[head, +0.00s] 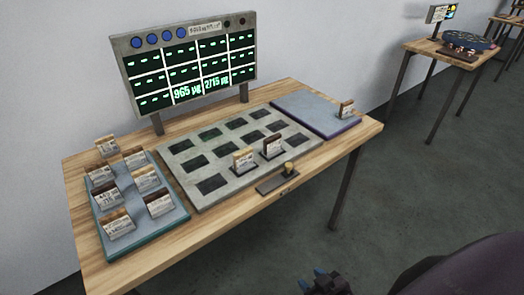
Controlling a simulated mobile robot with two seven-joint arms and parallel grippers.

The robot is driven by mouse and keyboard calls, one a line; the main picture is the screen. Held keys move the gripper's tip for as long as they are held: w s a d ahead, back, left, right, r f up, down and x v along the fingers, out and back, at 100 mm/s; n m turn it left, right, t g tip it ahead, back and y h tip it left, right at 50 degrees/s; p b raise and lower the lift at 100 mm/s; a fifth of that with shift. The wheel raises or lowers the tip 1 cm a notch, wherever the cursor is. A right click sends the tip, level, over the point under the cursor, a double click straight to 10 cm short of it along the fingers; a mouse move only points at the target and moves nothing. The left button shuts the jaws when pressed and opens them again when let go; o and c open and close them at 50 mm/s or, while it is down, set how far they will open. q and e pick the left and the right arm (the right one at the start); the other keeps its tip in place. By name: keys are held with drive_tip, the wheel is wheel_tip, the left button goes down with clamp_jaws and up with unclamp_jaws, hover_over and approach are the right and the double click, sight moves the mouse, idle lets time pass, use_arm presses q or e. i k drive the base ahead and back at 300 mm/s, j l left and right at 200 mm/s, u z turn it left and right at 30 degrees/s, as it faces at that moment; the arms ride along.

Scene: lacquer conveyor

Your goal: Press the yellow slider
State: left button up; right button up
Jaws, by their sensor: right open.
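A small yellow slider knob (289,167) stands on a short dark base (272,185) at the front edge of the wooden table (240,208), just in front of the grey slotted board. My right gripper (320,273) is at the bottom of the picture, below and to the right of the slider and well apart from it. Its blue fingertips show and are spread with nothing between them. My left gripper is not in view.
The grey slotted board (178,150) holds two upright labelled blocks. A blue-green tray (149,235) at left carries several blocks. A blue pad (310,110) at right holds one block (346,108). A display (190,62) stands behind.

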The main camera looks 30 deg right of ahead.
sight(287, 166)
drive_tip(key=z, duration=1)
